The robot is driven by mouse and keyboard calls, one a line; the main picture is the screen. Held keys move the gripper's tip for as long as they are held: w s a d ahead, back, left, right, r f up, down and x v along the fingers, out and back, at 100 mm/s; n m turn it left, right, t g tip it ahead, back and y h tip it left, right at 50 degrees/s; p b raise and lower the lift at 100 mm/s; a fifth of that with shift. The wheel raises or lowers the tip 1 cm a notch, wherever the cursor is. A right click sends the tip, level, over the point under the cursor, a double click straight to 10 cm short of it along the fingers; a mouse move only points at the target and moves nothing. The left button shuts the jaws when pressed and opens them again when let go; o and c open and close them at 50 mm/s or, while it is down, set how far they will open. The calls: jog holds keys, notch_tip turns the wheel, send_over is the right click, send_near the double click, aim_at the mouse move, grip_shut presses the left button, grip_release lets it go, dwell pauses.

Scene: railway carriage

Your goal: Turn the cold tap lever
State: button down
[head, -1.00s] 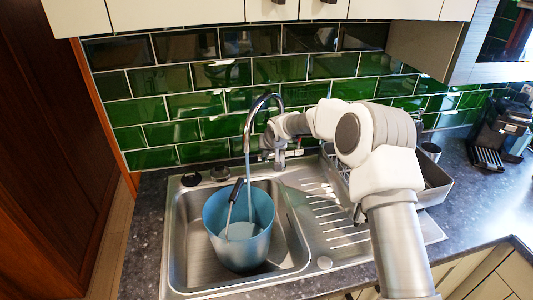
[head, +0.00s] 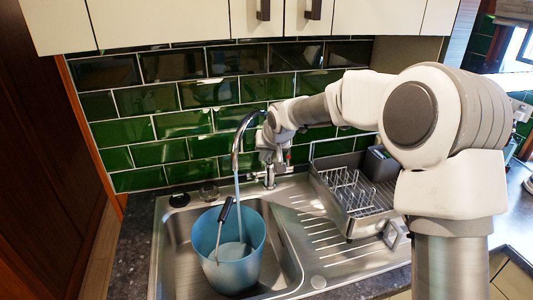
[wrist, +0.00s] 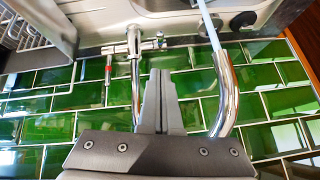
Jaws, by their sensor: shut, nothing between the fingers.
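The chrome tap (head: 270,178) stands at the back of the sink, its curved spout (head: 240,140) over the left basin. A thin pale-blue stream runs from the spout into a blue bucket (head: 262,232). In the wrist view the tap body (wrist: 134,45) is upside down, with a red-marked lever (wrist: 109,70) on its left and a short lever end (wrist: 160,42) on its right. No clear blue mark shows, so the cold lever's exact position is hard to tell. My gripper (wrist: 160,76) is shut and empty, in front of the tap and apart from the levers.
The steel sink (head: 165,255) has a ridged drainer on the right. A dish rack (head: 350,200) stands beyond it. Green tiles (head: 150,100) back the sink, and cupboards (head: 165,20) hang above. A dark wooden panel (head: 35,170) borders the left side.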

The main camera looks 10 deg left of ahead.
jog(key=s+a+f+m+y+b, duration=0.3)
jog(key=f+m+b, duration=0.25)
jog(key=f, duration=0.25)
jog(key=m+t+b, duration=0.7)
jog(key=m+b, duration=0.4)
jog(key=m, duration=1.5)
send_near(253, 177)
notch_tip(253, 177, down, 3)
jog(key=s+d, duration=0.2)
jog(key=d, duration=0.1)
jog(key=x, duration=1)
jog(key=shift+a+r+y, duration=0.25)
jog(key=shift+a+y, duration=0.15)
